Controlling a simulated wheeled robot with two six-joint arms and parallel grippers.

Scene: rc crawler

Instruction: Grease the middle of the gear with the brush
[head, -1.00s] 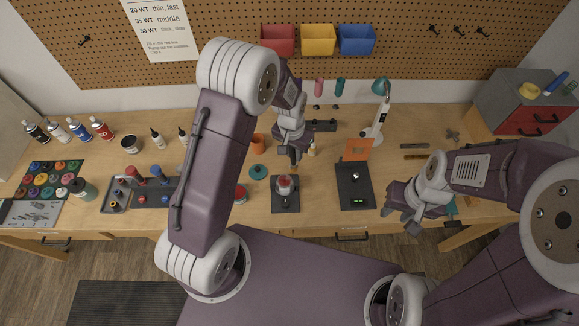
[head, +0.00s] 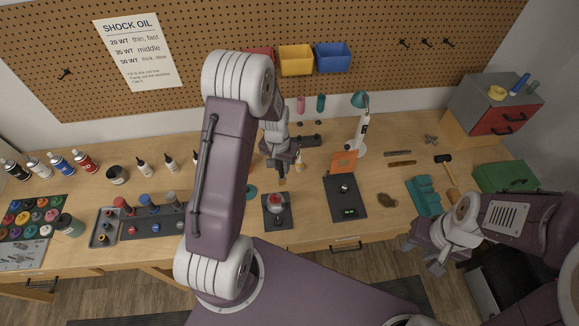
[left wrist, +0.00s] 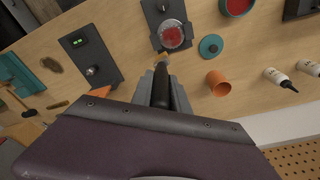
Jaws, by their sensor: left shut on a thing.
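The gear appears as a round red-centred piece with a pale rim (left wrist: 172,36) on a small black stand (left wrist: 155,10) in the left wrist view. In the head view the red piece (head: 275,200) sits on that stand near the bench's front edge. My left gripper (head: 283,175) is shut on the brush (left wrist: 161,84), which has a dark handle and a tan tip. The tip is close to the rim in the left wrist view; I cannot tell whether they touch. My right gripper (head: 424,256) is open and empty in front of the bench.
A black scale (head: 350,205) with an orange panel (head: 344,162) stands right of the stand. A teal lid (left wrist: 211,46) and an orange cup (left wrist: 218,83) lie close by. A lamp (head: 361,130) stands behind. Teal tray (head: 424,197) and mallet (head: 450,180) are further right.

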